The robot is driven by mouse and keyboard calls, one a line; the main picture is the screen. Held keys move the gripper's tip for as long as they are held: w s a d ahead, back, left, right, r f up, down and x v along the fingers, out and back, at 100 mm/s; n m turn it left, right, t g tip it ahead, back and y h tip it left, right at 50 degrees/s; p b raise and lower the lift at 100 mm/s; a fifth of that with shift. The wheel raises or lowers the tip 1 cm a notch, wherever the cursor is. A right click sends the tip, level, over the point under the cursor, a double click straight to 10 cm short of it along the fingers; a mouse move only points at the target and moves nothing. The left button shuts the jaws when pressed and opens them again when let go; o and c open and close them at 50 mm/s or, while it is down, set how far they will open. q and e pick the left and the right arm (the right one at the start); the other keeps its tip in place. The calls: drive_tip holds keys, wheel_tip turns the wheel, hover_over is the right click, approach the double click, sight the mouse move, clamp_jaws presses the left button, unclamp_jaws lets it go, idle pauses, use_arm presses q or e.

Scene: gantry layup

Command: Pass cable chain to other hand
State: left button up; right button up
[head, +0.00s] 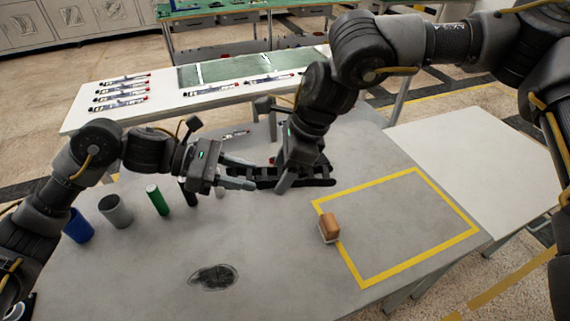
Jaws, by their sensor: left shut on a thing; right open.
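The black cable chain (318,171) is a dark, ladder-like strip lying roughly level across the picture, over the far middle of the grey table (300,285). My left gripper (245,178) comes in from the left and is shut on the chain near its left end. My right gripper (282,185) reaches down from above at the middle of the chain and is open, with a finger in front of it. Its far finger and part of the chain are hidden behind the gripper. I cannot tell whether the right fingers touch the chain, or its exact height above the table.
A blue cup (77,226), a grey cup (116,211) and a green cylinder (157,200) stand at the left. An orange-brown block (329,228) sits on the left edge of the yellow-taped rectangle (420,260). A dark oval patch (214,277) lies in front. The rectangle's inside is clear.

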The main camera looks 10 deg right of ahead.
drive_tip(key=c, duration=1.1)
use_arm(q)
drive_tip(key=o, duration=1.1)
use_arm(e)
drive_tip(key=shift+c, duration=0.2)
